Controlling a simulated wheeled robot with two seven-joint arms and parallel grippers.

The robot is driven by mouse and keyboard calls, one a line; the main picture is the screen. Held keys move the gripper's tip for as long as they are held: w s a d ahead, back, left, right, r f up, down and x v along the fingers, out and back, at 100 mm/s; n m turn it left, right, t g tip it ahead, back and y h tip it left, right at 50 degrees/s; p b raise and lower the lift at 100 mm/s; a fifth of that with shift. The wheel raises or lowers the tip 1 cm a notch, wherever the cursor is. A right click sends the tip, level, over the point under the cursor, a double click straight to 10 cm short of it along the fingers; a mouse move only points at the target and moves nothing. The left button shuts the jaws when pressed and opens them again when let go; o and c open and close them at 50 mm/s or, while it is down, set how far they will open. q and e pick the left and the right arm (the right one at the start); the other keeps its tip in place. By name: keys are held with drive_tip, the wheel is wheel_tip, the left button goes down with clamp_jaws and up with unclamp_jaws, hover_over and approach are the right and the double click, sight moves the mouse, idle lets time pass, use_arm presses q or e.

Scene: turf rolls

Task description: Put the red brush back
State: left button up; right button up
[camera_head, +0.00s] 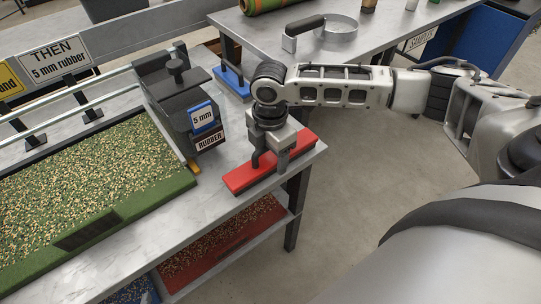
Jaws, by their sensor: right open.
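The red brush (245,179) is a long red block lying flat on the grey bench, near its right front corner. My right gripper (271,163) points down over the brush from above, with its fingers at the middle of the brush. The jaws are open. The fingers and gripper body hide the brush's middle and most of any handle, and I cannot tell whether they touch it. My left gripper is not in view.
A dark hopper (174,91) labelled "5 mm RUBBER" stands left of the brush, beside the granule-covered turf (75,190). A blue brush (231,84) lies behind. A second table (375,37) holds a sieve (341,27). A red bin (215,250) sits below.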

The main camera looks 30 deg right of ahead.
wheel_tip(320, 180, up, 11)
drive_tip(key=shift+f+p, duration=0.1)
drive_tip(key=shift+p, duration=0.25)
idle(0.4)
